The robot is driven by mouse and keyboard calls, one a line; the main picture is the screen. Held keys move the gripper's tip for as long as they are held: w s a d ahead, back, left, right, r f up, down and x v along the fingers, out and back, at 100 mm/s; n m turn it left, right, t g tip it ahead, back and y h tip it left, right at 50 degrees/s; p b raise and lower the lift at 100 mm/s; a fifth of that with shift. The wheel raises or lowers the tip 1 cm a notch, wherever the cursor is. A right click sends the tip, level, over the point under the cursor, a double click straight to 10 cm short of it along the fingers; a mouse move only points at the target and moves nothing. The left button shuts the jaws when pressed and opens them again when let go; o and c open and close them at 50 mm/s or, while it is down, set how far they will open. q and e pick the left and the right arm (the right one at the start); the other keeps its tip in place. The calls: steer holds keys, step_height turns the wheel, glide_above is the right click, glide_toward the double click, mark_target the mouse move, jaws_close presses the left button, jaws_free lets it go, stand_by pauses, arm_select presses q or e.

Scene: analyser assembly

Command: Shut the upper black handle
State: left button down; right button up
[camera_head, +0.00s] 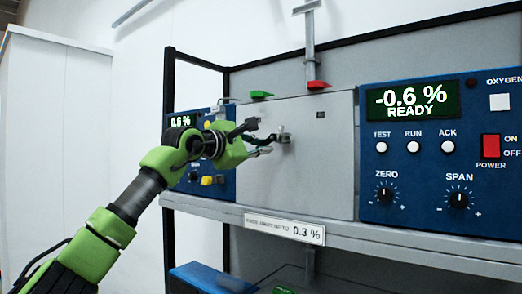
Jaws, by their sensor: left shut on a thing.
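My left gripper (270,142) reaches in from the left in front of a grey panel (320,180). It is shut on a small dark-grey handle (284,135) that stands out from this panel. The fingers hide part of the handle, and its exact angle is hard to tell. Two other handles sit above along the panel's top: a green one (262,95) and a red one (318,85) below a vertical grey pipe. I cannot clearly make out a separate upper black handle. My right gripper is not in view.
A blue analyser (460,245) with a "-0.6 % READY" display stands right of the panel. Another blue unit (222,185) is partly behind my left arm. The grey shelf edge (390,245) runs below. A black frame post (170,105) stands left.

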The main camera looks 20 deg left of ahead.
arm_select(q)
steer(key=shift+s+d+f+n+b, duration=0.2)
steer(key=shift+d+f+n+b, duration=0.25)
steer(key=shift+n+b, duration=1.1)
steer(key=shift+s+d+f+n+b, duration=0.2)
steer(key=shift+d+n+b, duration=0.45)
steer(key=shift+n, duration=1.75)
steer(key=shift+s+d+f+n+b, duration=0.2)
steer(key=shift+d+f+n+b, duration=0.25)
steer(key=shift+n+b, duration=1.15)
steer(key=shift+r+n+p, duration=0.1)
steer(key=shift+n+p, duration=0.3)
steer(key=shift+n, duration=0.05)
steer(key=c, duration=2.1)
jaws_free()
steer(key=shift+d, duration=0.1)
steer(key=v, duration=1.2)
